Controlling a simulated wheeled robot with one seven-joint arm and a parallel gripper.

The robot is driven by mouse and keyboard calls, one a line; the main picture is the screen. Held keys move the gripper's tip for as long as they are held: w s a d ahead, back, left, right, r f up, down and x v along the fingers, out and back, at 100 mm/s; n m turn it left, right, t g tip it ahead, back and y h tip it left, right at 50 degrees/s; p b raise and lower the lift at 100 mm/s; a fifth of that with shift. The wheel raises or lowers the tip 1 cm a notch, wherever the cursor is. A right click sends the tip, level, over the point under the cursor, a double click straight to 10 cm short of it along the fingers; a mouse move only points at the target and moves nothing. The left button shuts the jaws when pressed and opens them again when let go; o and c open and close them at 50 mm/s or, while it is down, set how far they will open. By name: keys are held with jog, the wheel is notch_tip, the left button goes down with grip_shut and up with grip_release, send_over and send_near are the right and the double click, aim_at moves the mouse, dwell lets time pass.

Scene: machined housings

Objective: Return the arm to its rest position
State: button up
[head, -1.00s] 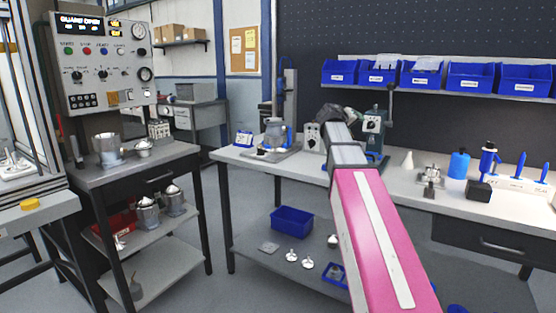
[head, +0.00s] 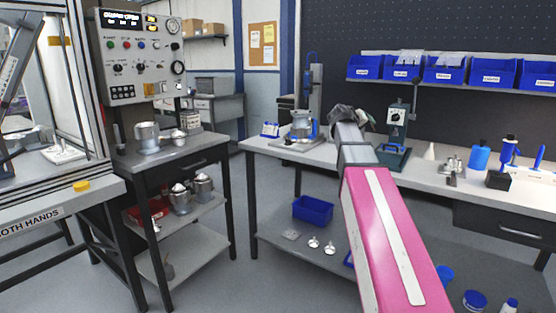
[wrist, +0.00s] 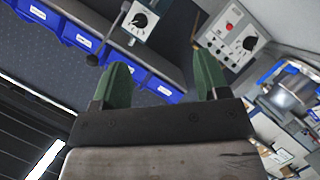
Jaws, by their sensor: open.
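My arm stretches forward over the workbench (head: 425,177), its pink link in the lower right of the head view. My gripper (wrist: 162,78) shows its two green fingers spread apart with nothing between them in the wrist view. In the head view its end is small and dark beyond the grey wrist, so the fingers are hard to make out there. Past the fingers the wrist view shows blue bins (wrist: 82,36), a grey box with a black dial (wrist: 141,20) and a panel with a red button (wrist: 228,42).
A machine with a yellow button (head: 81,186) stands at the left. A control panel (head: 140,55) rises behind a dark cart (head: 170,163) holding metal housings (head: 147,137). A fixture with a metal housing (head: 301,125) sits left of my gripper. Floor shows between cart and bench.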

jog(key=s+a+f+g+y, duration=0.1)
jog(key=s+a+f+y, duration=0.15)
jog(key=f, duration=0.65)
jog(key=s+a+f+g+y, duration=0.15)
jog(key=s+f, duration=0.25)
jog(key=f, duration=0.6)
jog(key=s+a+f+g+y, duration=0.1)
jog(key=s+a+f+g, duration=0.15)
jog(key=f, duration=0.65)
jog(key=s+a+f+g+y, duration=0.2)
jog(key=s+a+f+y, duration=0.1)
jog(key=s+f, duration=0.6)
jog(key=s+a+f+g+y, duration=0.2)
jog(key=s+a+f, duration=0.3)
jog(key=s+f, duration=0.4)
notch_tip(320, 180, down, 3)
jog(key=shift+s+a+n+y, duration=0.25)
jog(key=shift+a+n+y, duration=0.05)
jog(key=shift+a+y, duration=0.1)
jog(key=shift+c, duration=0.3)
